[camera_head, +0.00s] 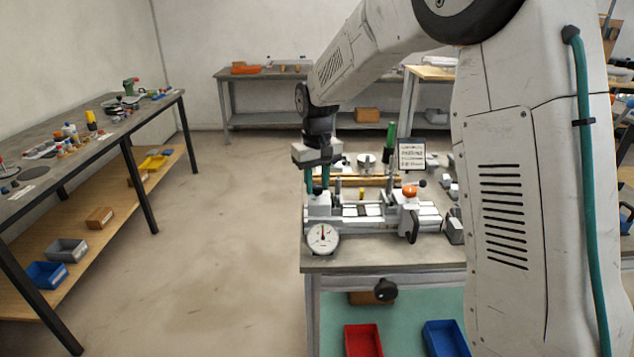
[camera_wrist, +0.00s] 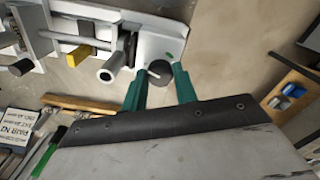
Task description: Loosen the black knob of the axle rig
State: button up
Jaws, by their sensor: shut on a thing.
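The axle rig (camera_head: 372,212) stands on the near bench, with white blocks and a rail. In the wrist view its pale end plate (camera_wrist: 172,38) fills the top middle. The black knob (camera_wrist: 160,71) is round with a pale line on its face and sits at the lower edge of that plate. My gripper (camera_head: 318,188) points down at the rig's left end. In the wrist view the teal fingers of my gripper (camera_wrist: 160,82) are on both sides of the black knob, shut on it.
A dial gauge (camera_head: 322,238) stands at the bench's front left corner. An orange-topped knob (camera_head: 409,191) and a printed sign (camera_head: 412,155) are on the right. Another black knob (camera_head: 385,290) is below the bench's front edge. The floor to the left is clear.

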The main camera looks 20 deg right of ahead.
aim_at(317, 186)
jog(key=shift+w+r+n, duration=0.1)
jog(key=shift+n, duration=1.2)
jog(key=o, duration=1)
notch_tip(317, 186, up, 8)
jog(key=shift+f, duration=0.1)
